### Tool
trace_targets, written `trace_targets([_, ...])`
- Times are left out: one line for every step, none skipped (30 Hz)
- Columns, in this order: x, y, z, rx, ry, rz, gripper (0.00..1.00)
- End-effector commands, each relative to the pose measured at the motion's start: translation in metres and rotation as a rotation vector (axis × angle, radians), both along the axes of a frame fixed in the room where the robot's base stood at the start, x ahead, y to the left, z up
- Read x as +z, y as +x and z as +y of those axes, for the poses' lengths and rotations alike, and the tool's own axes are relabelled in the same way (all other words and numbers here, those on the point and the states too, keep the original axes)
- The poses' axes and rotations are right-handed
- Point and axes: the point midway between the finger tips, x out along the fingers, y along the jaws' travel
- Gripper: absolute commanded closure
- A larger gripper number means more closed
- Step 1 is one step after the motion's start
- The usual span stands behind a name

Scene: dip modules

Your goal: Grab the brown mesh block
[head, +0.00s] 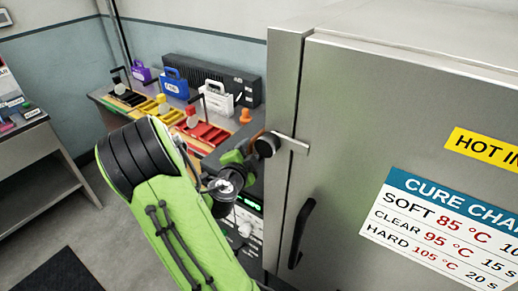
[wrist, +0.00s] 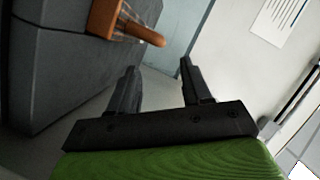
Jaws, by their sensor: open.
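In the wrist view a brown-orange piece (wrist: 118,24) shows at the top, cut off by the frame edge. It lies against a dark grey body and has a rounded bar sticking out to the right. It looks like the brown mesh block, but I cannot make out its whole shape. My gripper (wrist: 158,66) is open, with two black fingers apart and nothing between them. The brown piece is beyond the fingers, up and to the left, not touching them. In the head view my arm hides part of the bench, and the block cannot be told there.
A large steel cabinet (head: 390,120) with a black handle (head: 301,232) stands right, close to my arm. A bench behind holds purple (head: 141,73), blue (head: 174,84) and white (head: 217,99) blocks and coloured trays (head: 207,132). Another table (head: 35,160) stands left. Floor at lower left is open.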

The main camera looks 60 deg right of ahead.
Motion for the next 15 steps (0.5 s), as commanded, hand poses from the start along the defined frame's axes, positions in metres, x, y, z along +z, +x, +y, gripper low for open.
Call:
trace_targets([0.003, -0.001, -0.007, -0.005, 0.009, 0.005, 0.51])
trace_targets([0.002, 0.000, -0.016, -0.007, 0.006, 0.003, 0.51])
trace_targets([-0.001, 0.002, -0.026, -0.005, 0.006, 0.000, 0.51])
trace_targets([-0.003, 0.002, -0.032, -0.006, 0.006, 0.000, 0.51])
trace_targets([-0.004, 0.004, -0.037, -0.005, 0.006, 0.000, 0.51])
trace_targets([-0.006, 0.006, -0.043, -0.003, 0.006, 0.000, 0.51])
trace_targets([-0.007, 0.007, -0.047, -0.004, 0.005, 0.000, 0.51])
trace_targets([-0.009, 0.007, -0.049, -0.002, 0.005, -0.001, 0.51])
trace_targets([-0.010, 0.008, -0.053, -0.001, 0.006, -0.001, 0.51])
trace_targets([-0.010, 0.009, -0.056, -0.001, 0.006, -0.001, 0.51])
trace_targets([-0.010, 0.009, -0.059, 0.000, 0.006, 0.000, 0.51])
trace_targets([-0.010, 0.010, -0.065, -0.002, 0.006, -0.001, 0.51])
trace_targets([-0.010, 0.011, -0.070, -0.003, 0.006, 0.000, 0.51])
trace_targets([-0.010, 0.011, -0.075, -0.004, 0.005, 0.000, 0.51])
trace_targets([-0.011, 0.013, -0.081, -0.003, 0.006, 0.000, 0.51])
